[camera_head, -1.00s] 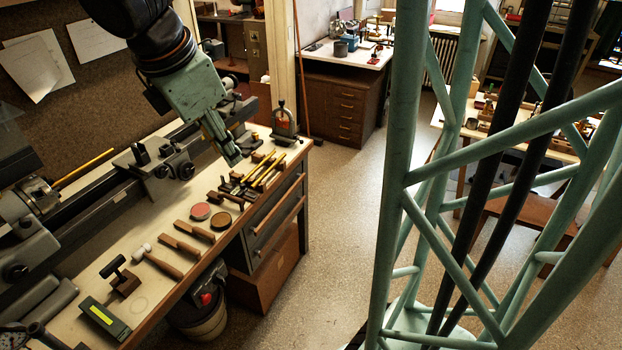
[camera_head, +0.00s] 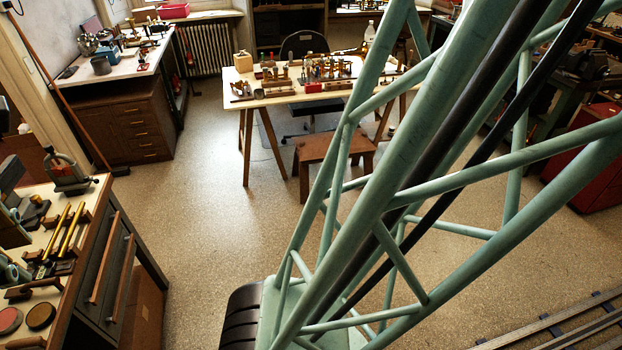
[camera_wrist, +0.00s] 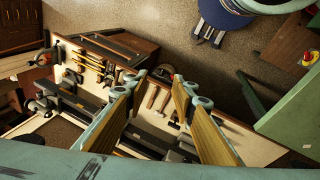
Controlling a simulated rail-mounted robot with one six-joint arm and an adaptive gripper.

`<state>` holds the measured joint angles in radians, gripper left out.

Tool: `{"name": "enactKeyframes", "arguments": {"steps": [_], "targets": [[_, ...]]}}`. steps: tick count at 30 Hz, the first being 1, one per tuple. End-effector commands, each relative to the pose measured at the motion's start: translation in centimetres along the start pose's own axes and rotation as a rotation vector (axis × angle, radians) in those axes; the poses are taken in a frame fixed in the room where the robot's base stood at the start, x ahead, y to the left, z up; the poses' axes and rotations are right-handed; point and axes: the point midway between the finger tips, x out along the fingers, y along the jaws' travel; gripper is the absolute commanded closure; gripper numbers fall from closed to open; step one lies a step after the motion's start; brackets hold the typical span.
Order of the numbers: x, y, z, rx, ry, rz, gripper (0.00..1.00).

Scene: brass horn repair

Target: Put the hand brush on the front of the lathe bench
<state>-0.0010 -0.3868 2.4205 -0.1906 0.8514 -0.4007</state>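In the wrist view my gripper (camera_wrist: 163,82) is open, with two tan-faced fingers spread wide and nothing between the tips. It is above the lathe bench (camera_wrist: 22,130), apart from the tools on it. Two brown wooden-handled tools (camera_wrist: 152,96) lie between the fingers in the picture, beside a pale-headed hammer (camera_wrist: 175,115). One of them may be the hand brush, but bristles are too small to make out. In the head view only the end of the lathe bench (camera_head: 88,240) shows at the left, and a brown tool (camera_head: 27,343) is cut off at the bottom.
Yellow rods (camera_head: 72,230), a red disc (camera_head: 8,320) and a brown disc (camera_head: 41,315) crowd this bench end. A trestle table (camera_head: 290,98) with brass parts, a wooden stool (camera_head: 335,150) and a drawer cabinet (camera_head: 120,125) stand farther back. Open floor lies between.

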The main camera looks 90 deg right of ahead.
Motion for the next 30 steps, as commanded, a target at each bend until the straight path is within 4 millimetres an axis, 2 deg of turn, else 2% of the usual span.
{"name": "enactKeyframes", "arguments": {"steps": [6, 15, 21, 30], "targets": [[-1.7, -2.8, 1.9, 0.203, 0.050, -0.034, 0.76], [-3.0, -6.5, 4.2, 0.450, 0.096, -0.096, 0.76], [-3.3, -7.5, 4.8, 0.527, 0.107, -0.118, 0.76], [-3.3, -7.7, 4.8, 0.539, 0.107, -0.121, 0.76]]}}
